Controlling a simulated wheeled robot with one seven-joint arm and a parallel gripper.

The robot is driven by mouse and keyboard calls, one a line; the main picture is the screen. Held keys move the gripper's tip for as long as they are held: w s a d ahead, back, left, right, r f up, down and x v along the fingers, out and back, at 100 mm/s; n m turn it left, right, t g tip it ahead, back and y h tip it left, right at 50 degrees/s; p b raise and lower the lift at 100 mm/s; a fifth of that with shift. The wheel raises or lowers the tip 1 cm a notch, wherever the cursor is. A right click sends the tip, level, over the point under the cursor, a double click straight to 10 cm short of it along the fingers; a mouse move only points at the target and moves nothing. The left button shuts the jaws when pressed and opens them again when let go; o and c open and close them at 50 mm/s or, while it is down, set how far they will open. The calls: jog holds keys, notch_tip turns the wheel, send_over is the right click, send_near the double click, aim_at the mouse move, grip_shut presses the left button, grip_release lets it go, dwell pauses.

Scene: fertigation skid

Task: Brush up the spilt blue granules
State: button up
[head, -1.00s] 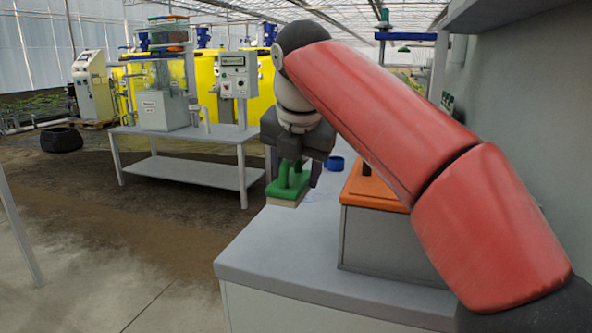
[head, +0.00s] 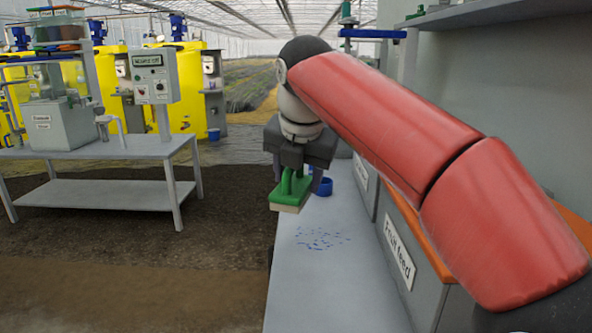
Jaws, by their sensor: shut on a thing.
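Spilt blue granules (head: 322,239) lie scattered on the grey bench top (head: 330,290), towards its left edge. My gripper (head: 296,172) is shut on a green brush (head: 289,191) with pale bristles. It holds the brush above the bench, bristles down, beyond the granules in the picture. The brush looks clear of the bench top, but its exact height is hard to tell. My red arm covers part of the right side.
A small blue cup (head: 321,187) stands on the bench behind the brush. Grey bins with orange lids, one labelled "Fruit feed" (head: 398,252), line the bench's right side. A separate table (head: 100,150) with equipment stands at left, across open floor.

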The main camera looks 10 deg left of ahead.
jog(key=shift+w+a+f, duration=0.1)
jog(key=shift+w, duration=0.05)
jog(key=shift+f, duration=0.25)
jog(key=shift+f+b, duration=0.7)
jog(key=shift+f, duration=1.4)
jog(key=shift+d, duration=0.2)
